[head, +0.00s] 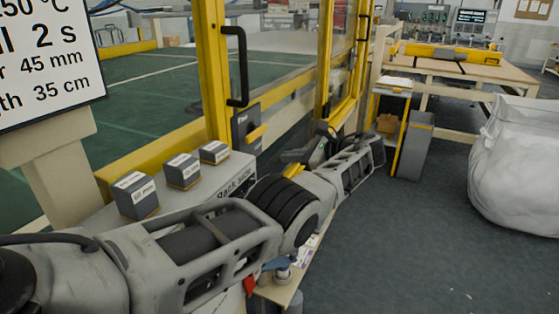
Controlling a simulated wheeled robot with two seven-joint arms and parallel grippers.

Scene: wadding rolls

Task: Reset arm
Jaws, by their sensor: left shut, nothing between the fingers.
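My left arm (205,240) comes in from the lower left and reaches across the picture to the middle. Its far end is folded near the yellow-framed guard. My left gripper (297,156) seems to be the small dark part there, partly hidden behind the arm; it is shut and empty. My right arm and right gripper are not in view.
Several small labelled boxes (183,171) stand on a grey top close behind my left arm. The yellow guard frame (213,75) with a black handle rises behind them. A white bag (515,165) stands at right. The grey floor (420,250) is clear.

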